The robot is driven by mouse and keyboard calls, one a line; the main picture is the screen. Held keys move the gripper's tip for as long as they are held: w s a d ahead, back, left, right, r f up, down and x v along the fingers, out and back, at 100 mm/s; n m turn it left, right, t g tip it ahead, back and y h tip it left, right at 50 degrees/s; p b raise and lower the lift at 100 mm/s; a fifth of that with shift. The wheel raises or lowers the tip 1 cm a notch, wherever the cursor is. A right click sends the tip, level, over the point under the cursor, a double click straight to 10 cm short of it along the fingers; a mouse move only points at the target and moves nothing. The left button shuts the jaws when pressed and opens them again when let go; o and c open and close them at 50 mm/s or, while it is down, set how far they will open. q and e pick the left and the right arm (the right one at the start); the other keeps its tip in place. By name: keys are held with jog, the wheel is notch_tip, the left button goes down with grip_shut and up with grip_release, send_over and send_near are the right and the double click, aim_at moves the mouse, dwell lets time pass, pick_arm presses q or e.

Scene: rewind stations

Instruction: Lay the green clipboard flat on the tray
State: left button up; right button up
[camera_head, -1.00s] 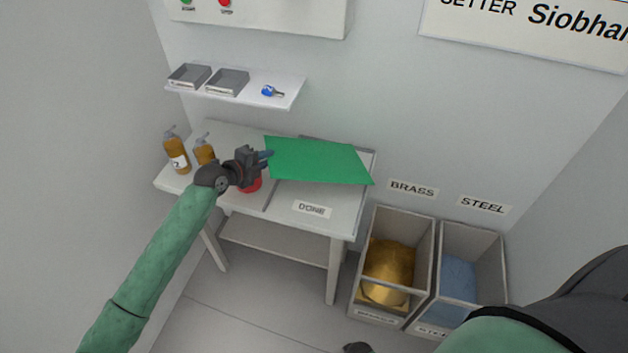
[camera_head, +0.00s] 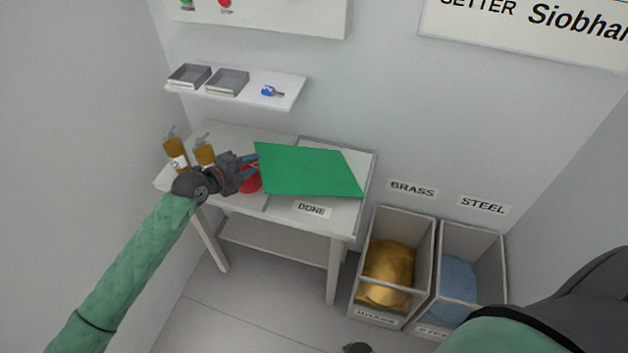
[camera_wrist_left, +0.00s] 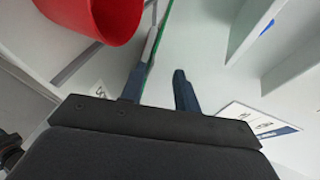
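The green clipboard (camera_head: 308,170) is over the tray (camera_head: 340,143) at the right of the table in the head view. It covers most of the tray, and I cannot tell whether it rests fully flat. My left gripper (camera_head: 250,160) is at the clipboard's left edge. In the left wrist view my left gripper (camera_wrist_left: 162,82) has its fingers apart. The clipboard (camera_wrist_left: 158,45) shows there as a thin green edge close by the left finger, with a gap to the right finger.
A red container (camera_head: 250,181) stands just below the gripper; it also shows in the left wrist view (camera_wrist_left: 100,12). Two amber bottles (camera_head: 176,152) stand at the table's left. A shelf (camera_head: 286,91) with grey trays and a blue item hangs above. Brass (camera_head: 388,268) and steel (camera_head: 459,277) bins stand right.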

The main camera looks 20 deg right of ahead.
pick_arm(q)
jog(key=shift+v, duration=1)
jog(key=shift+r, duration=0.1)
notch_tip(320, 180, up, 7)
jog(key=s+a+p, duration=0.1)
jog(key=a+p, duration=0.1)
jog(key=shift+s+a, duration=0.2)
jog(key=shift+s, duration=0.05)
